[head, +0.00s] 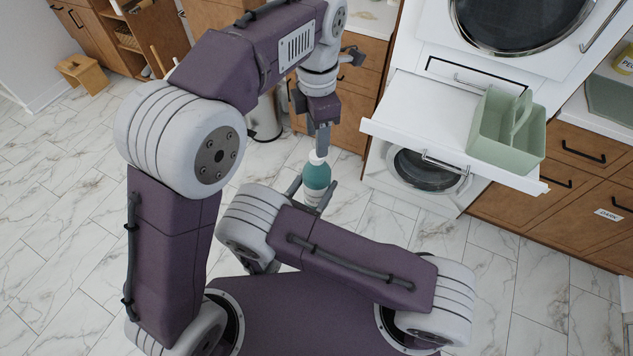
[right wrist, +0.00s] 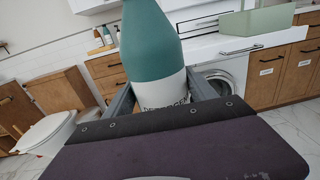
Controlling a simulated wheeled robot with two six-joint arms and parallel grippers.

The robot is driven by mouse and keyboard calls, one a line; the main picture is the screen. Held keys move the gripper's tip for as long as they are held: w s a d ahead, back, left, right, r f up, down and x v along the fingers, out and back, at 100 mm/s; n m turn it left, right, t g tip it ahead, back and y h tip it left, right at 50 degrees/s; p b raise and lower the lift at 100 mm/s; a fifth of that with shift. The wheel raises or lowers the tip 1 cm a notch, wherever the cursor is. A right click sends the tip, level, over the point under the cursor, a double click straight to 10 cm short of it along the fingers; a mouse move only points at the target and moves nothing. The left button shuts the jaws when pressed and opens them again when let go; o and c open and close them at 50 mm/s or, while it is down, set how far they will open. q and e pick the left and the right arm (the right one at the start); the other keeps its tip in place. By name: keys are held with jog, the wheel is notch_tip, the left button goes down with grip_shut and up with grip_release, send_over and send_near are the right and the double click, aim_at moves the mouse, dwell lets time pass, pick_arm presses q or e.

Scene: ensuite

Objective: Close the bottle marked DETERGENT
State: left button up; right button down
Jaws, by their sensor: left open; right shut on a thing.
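The teal bottle (head: 317,177) stands upright between the fingers of my right gripper (head: 312,196), which is shut on its lower part. It also shows large in the right wrist view (right wrist: 150,45), with a white label partly hidden by the gripper; the visible letters read like DETERGENT. Its top is cut off there. A white piece (head: 317,157) shows at the bottle's top in the head view; I cannot tell whether it is the cap or the bare neck. My left gripper (head: 322,146) is open, pointing down just above the bottle top. Whether it touches is unclear.
A pull-out white shelf (head: 420,118) with a green caddy (head: 507,135) is to the right, above a front-loading washer (head: 428,170). Wooden drawers and a bin (head: 265,118) stand behind my left gripper. The marble floor at left is clear, apart from a wooden stool (head: 82,72).

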pick_arm(q)
send_over(316, 179)
jog(key=w, duration=0.3)
jog(key=f, duration=0.5)
jog(key=shift+d+f, duration=0.15)
jog(key=shift+d, duration=0.05)
